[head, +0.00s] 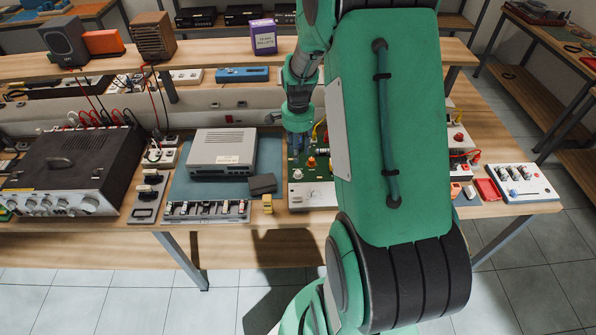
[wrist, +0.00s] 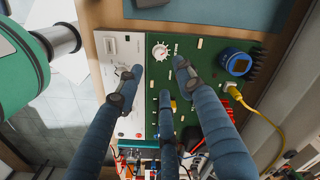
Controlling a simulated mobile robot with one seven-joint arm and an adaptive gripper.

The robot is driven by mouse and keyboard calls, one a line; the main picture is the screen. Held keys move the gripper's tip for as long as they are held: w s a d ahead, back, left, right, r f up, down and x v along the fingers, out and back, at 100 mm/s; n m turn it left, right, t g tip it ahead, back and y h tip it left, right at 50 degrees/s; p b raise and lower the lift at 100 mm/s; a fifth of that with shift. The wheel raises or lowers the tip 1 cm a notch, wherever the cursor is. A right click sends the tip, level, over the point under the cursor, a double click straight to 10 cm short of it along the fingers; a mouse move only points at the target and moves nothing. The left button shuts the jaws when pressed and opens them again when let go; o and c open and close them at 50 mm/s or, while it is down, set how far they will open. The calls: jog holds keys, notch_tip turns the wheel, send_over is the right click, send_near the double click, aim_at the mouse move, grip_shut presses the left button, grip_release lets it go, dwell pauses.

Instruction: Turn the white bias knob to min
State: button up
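A green circuit board (wrist: 193,59) lies flat on the bench; its green surface also shows in the head view (head: 293,158). A white knob with a pale dial ring (wrist: 161,51) sits on the board near its far edge in the wrist view. A small white knob (head: 297,174) shows on the board in the head view. My gripper (wrist: 157,78) has its blue fingers spread over the board with nothing between them. The white knob is just beyond the fingertips in the picture. The dial lettering is too small to read. My gripper (head: 299,143) points down in the head view.
A white panel (wrist: 112,50) with another knob borders the board, partly behind the left finger. A blue round part (wrist: 234,62) and a yellow cable (wrist: 262,122) are at the right. A grey box (head: 222,150) and a dark amplifier (head: 72,165) stand left on the bench.

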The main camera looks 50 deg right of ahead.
aim_at(298, 172)
notch_tip(298, 172, down, 11)
jog(key=shift+r+b, duration=0.15)
jog(key=shift+b, duration=0.95)
jog(key=shift+c, duration=0.2)
grip_shut()
